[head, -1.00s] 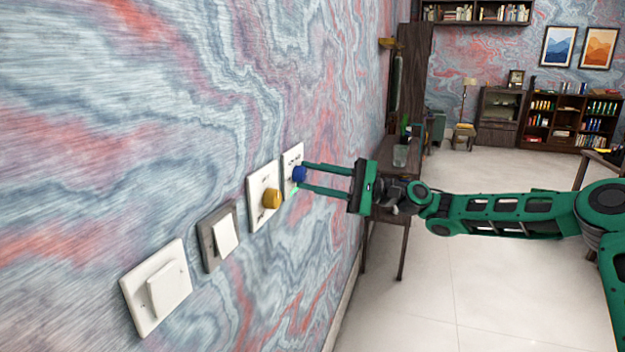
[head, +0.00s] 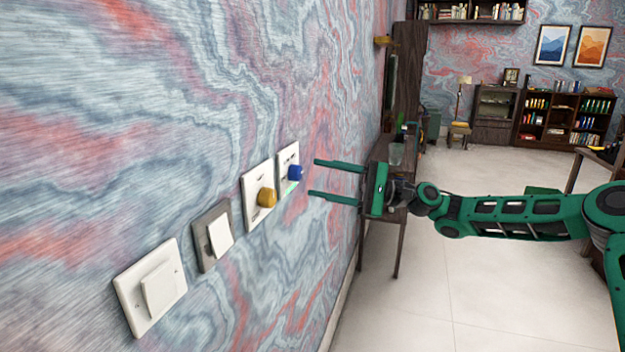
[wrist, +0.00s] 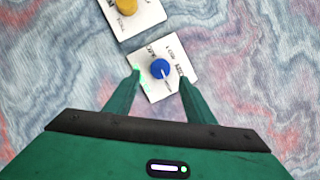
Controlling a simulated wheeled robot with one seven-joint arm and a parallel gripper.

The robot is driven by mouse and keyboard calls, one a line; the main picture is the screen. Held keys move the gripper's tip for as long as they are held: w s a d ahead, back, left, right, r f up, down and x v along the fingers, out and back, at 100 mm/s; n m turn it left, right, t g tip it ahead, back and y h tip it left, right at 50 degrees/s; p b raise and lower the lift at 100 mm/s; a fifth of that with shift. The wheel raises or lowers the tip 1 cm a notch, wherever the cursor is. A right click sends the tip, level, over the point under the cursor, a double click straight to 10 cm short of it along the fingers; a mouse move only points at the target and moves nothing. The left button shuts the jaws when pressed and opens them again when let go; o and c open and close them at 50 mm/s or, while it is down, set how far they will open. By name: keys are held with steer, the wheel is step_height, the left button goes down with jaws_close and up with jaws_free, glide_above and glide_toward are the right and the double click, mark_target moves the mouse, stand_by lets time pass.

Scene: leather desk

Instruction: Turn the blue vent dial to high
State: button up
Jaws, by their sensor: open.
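The blue vent dial (head: 295,172) sits on a white wall plate (head: 284,187), the farthest plate in the row. In the wrist view the blue dial (wrist: 160,69) shows a white pointer line running down and slightly right, toward a label at the plate's lower edge. Other labels are too small to read surely. A small green glow shows at the plate's edge. My gripper (head: 316,179) is open and empty, its fingertips a short way out from the dial, apart from it. In the wrist view my gripper's fingers (wrist: 159,74) lie on either side of the dial.
A yellow dial (head: 266,197) on its own plate is just nearer than the blue one. A grey-framed switch (head: 219,238) and a white switch (head: 158,288) follow along the wall. A dark wooden table (head: 398,150) stands behind my gripper.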

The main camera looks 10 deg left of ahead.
steer(key=v, duration=0.7)
steer(key=shift+w+f, duration=0.1)
steer(key=shift+f, duration=0.05)
steer(key=s+d+f+n+t+h, duration=0.1)
steer(key=s+d+f+h, duration=0.1)
steer(key=s+f+h, duration=0.45)
steer(key=s+d+f+t+h, duration=0.1)
steer(key=d+f+h, duration=0.15)
steer(key=f, duration=0.65)
steer(key=s+d+f+t+h, duration=0.1)
steer(key=s+d+f+h, duration=0.15)
steer(key=d, duration=0.55)
steer(key=s+d+f+h, duration=0.15)
steer(key=d+h, duration=0.25)
steer(key=d, duration=0.4)
steer(key=s+d+r+t+h, duration=0.1)
steer(key=s+d+r+h, duration=0.2)
steer(key=s+d, duration=0.8)
steer(key=s+d+r+m, duration=0.1)
steer(key=s+d, duration=0.5)
steer(key=s, duration=0.3)
steer(key=s+d+r+m+h, duration=0.1)
steer(key=s+d+m, duration=0.1)
steer(key=s+d, duration=0.5)
steer(key=s, duration=0.3)
steer(key=shift+s+d+r, duration=0.15)
steer(key=shift+s+d, duration=0.1)
steer(key=shift+d, duration=0.05)
